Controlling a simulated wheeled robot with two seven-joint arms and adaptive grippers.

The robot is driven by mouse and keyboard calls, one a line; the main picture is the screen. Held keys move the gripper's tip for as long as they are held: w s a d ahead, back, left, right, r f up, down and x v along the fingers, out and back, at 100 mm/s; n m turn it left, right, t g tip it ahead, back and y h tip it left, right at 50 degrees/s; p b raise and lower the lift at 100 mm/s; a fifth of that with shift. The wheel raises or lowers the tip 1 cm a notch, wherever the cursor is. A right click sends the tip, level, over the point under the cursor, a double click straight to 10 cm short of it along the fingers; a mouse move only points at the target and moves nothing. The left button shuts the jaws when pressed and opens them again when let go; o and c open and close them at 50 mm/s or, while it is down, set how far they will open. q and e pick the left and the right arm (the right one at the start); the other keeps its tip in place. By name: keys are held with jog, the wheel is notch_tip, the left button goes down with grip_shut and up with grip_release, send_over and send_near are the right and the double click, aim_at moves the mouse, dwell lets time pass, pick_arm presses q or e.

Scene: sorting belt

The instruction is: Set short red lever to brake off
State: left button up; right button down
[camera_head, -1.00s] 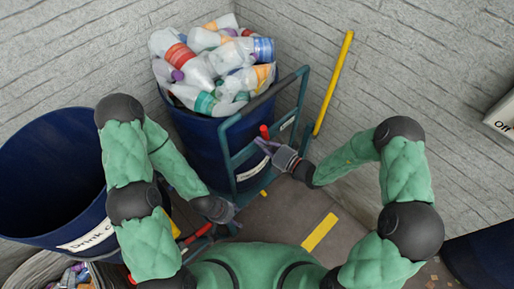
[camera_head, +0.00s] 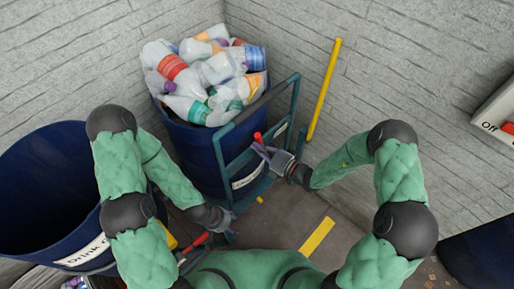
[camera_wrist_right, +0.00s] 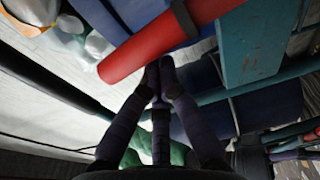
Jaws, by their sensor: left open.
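A short red lever (camera_head: 258,138) stands on the blue-green trolley frame (camera_head: 222,158), in front of the full blue bin. In the right wrist view the red lever (camera_wrist_right: 165,40) crosses the top, just beyond my fingertips. My right gripper (camera_head: 258,149) is beside the lever. In the wrist view its fingertips (camera_wrist_right: 160,66) come together with nothing seen between them; I cannot tell whether they touch the lever. My left gripper (camera_head: 228,222) is open at the trolley's lower side, near another red bar (camera_head: 195,241). My left forearm and hand partly hide that area.
A blue bin (camera_head: 200,150) full of plastic bottles stands on the trolley. A second blue bin (camera_head: 85,258) stands at left. A yellow pole (camera_head: 324,90) leans by the brick wall. A box marked "Off" (camera_head: 495,115) is on the right wall. Floor is clear around a yellow strip (camera_head: 317,237).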

jog(key=shift+w+d+r, duration=0.1)
jog(key=shift+w, duration=0.05)
jog(key=shift+w+d+r+m+p, duration=0.4)
jog(key=shift+w+d+m+p, duration=0.25)
jog(key=shift+m+p, duration=0.4)
jog(key=w+d+f+m+t, duration=0.1)
jog(key=w+d+f+m, duration=0.3)
jog(key=w+d+m, duration=0.3)
jog(key=shift+w+d+m+y+p, duration=0.3)
jog(key=shift+w+d+m+p, duration=0.1)
jog(key=shift+m, duration=0.15)
jog(key=shift+f, duration=0.1)
jog(key=shift+d, duration=0.15)
jog(key=v, duration=1.2)
jog(key=shift+f, duration=0.1)
